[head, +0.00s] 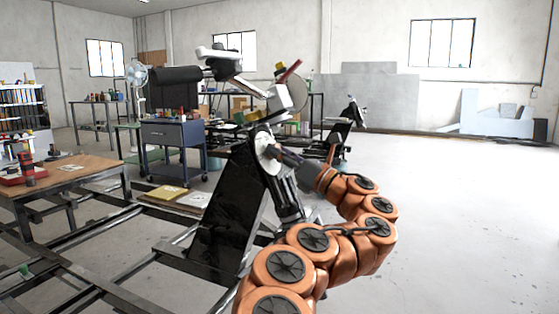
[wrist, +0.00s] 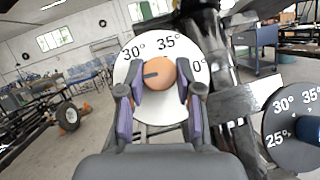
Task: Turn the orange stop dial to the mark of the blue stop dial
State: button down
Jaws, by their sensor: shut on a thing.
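The orange stop dial (wrist: 168,72) is a round orange knob in the middle of a white disc (wrist: 150,112) with black degree marks, in the wrist view. Its dark pointer line points left, just below the 30° label. My gripper (wrist: 160,88) has one finger on each side of the knob and is shut on it; the left finger covers part of the scale. The blue stop dial (wrist: 316,138) is cut off at the right edge, on a dark disc with white 25°, 30° and 35° labels. Its pointer is not clearly visible. In the head view my gripper (head: 282,154) reaches the white disc (head: 264,146).
The dials sit on a black suspension rig (head: 230,215) with metal floor rails. A blue-grey tool cart (head: 173,148) stands behind it, and a wooden workbench (head: 75,173) is at the left. The floor at the right is clear.

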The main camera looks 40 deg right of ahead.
jog(key=shift+n+y+b, duration=0.35)
jog(key=shift+n+y, duration=0.15)
jog(key=shift+n, duration=0.2)
jog(key=c, duration=0.8)
grip_release()
jog(key=shift+o, duration=0.2)
jog(key=shift+r, duration=0.15)
notch_tip(320, 180, up, 10)
jog(key=shift+f, duration=0.15)
